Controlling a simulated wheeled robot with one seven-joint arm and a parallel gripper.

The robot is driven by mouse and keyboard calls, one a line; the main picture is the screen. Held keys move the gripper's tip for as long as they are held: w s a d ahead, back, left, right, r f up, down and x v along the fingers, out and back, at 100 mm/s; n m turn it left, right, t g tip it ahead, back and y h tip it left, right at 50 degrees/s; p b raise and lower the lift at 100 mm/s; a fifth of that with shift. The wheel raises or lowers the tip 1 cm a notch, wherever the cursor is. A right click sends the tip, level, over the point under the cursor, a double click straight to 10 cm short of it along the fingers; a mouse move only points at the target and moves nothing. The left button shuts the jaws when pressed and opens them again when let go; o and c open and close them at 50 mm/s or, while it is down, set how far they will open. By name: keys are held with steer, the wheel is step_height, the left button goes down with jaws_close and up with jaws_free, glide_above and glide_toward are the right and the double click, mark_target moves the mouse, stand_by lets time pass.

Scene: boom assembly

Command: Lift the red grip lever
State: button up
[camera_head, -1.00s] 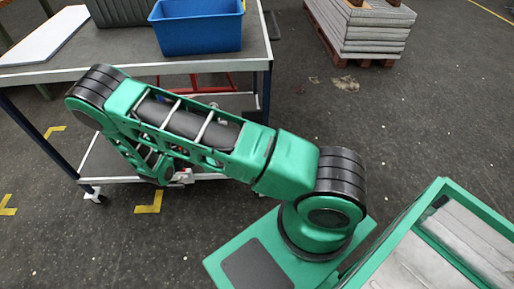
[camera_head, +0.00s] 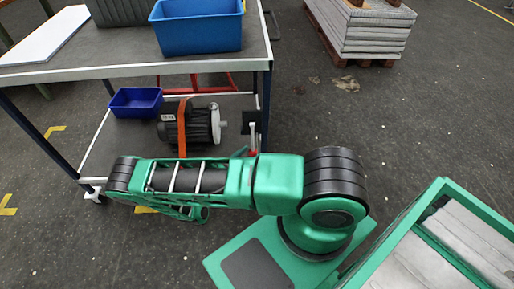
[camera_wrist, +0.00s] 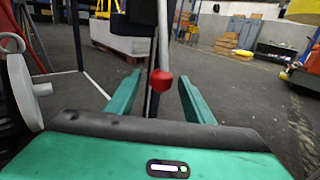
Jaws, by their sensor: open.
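The red grip lever shows in the wrist view as a pale metal rod hanging down to a round red grip (camera_wrist: 162,82). In the head view the lever (camera_head: 253,136) hangs beside a dark plate at the right end of the cart's lower shelf, its red end low near my arm. My gripper (camera_wrist: 159,76) is open, with one green finger on each side of the red grip in the wrist view. I see no contact, and cannot tell how deep the grip sits between the fingers. In the head view my arm mostly hides my gripper.
A motor with an orange strap (camera_head: 188,126) and a small blue bin (camera_head: 135,102) stand on the lower shelf. A large blue bin (camera_head: 198,27) sits on the cart top (camera_head: 110,62). The cart's dark right leg is near the lever.

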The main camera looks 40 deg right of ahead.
steer(key=w+d, duration=0.1)
steer(key=d, duration=0.5)
steer(key=shift+w+d, duration=0.15)
steer(key=shift+d, duration=0.2)
steer(key=shift+c, duration=0.3)
